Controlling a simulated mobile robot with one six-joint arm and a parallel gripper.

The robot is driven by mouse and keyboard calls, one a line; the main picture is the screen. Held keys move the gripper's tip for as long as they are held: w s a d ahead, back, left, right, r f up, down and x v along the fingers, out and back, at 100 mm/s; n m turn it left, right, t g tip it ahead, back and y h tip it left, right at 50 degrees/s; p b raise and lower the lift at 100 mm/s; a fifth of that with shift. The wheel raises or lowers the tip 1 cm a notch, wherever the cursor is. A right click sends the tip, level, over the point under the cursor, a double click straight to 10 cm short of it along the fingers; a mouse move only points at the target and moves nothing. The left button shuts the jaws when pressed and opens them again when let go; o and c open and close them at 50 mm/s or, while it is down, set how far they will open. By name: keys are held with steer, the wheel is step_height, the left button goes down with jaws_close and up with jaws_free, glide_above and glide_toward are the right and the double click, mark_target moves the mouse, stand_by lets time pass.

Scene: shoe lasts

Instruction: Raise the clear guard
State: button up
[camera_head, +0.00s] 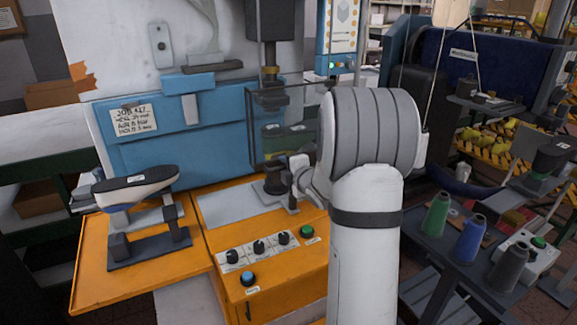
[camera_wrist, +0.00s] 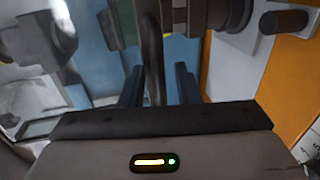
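The clear guard (camera_head: 258,112) is a see-through panel with a thin dark frame. It hangs in front of the press head on the blue and orange machine, and my arm covers its right part. In the head view my gripper is mostly hidden by my own arm near the guard's lower right. In the wrist view my gripper (camera_wrist: 158,86) has its two dark blue fingers apart. A dark upright bar (camera_wrist: 153,55) shows between them, with a gap on both sides. I cannot tell for sure whether this bar is the guard's handle.
A dark green last (camera_head: 273,140) shows behind the guard. A shoe last (camera_head: 140,186) sits on a stand at the left. Knobs (camera_head: 258,247) and a blue button (camera_head: 248,278) are on the orange front. Coloured thread cones (camera_head: 468,238) stand at the right.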

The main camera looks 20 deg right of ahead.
steer(key=shift+c, duration=0.4)
jaws_close()
